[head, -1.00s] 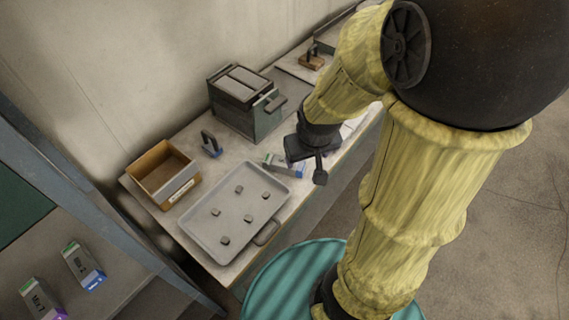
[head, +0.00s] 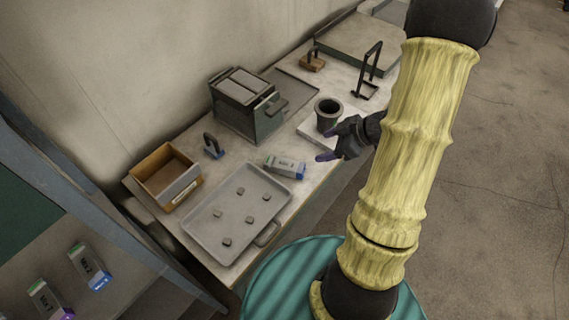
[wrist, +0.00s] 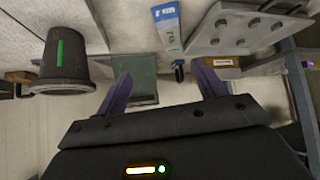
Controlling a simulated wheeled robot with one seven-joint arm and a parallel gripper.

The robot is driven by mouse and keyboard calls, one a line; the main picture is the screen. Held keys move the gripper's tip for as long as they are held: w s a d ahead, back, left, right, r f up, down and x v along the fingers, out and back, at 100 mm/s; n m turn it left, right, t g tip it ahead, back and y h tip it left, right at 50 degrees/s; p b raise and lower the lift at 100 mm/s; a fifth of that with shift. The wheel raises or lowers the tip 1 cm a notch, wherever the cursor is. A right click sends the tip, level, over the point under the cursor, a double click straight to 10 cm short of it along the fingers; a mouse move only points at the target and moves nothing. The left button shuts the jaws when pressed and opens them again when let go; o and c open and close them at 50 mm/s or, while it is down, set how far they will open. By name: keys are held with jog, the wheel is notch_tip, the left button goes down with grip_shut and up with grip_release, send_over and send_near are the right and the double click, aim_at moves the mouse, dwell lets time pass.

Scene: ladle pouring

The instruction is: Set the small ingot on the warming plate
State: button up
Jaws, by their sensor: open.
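Several small dark grey blocks lie spread on a pale grey tray (head: 205,240); one small block (head: 249,218) sits near its middle. I cannot tell which is the small ingot. The tray also shows upside down in the wrist view (wrist: 225,42). A flat dark plate (head: 293,92) beside the green box unit may be the warming plate, but I cannot be sure. My gripper (head: 327,143) is open and empty, above the table's front edge near the dark crucible. Its two purple fingers (wrist: 162,88) are spread apart in the wrist view, with nothing between them.
The dark crucible (head: 327,115) stands on a white slab. A labelled carton (head: 286,167) lies beside the tray. A wooden bin (head: 165,178), a handled tool (head: 212,146), the green box unit (head: 247,108) and a black frame stand (head: 370,72) also occupy the table.

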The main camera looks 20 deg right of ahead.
jog(key=s, duration=0.2)
send_near(285, 164)
jog(key=shift+g+y, duration=0.3)
jog(key=shift+y, duration=0.1)
jog(key=x, duration=0.3)
jog(key=d+x, duration=0.1)
jog(key=shift+w+a+f+b, duration=0.3)
jog(key=shift+w+f+b, duration=0.1)
jog(key=shift+f, duration=0.15)
jog(key=shift+a+f, duration=0.1)
jog(key=shift+x, duration=2.6)
jog(key=shift+w+a+r, duration=0.1)
jog(key=shift+w+r, duration=0.05)
jog(key=shift+r, duration=0.05)
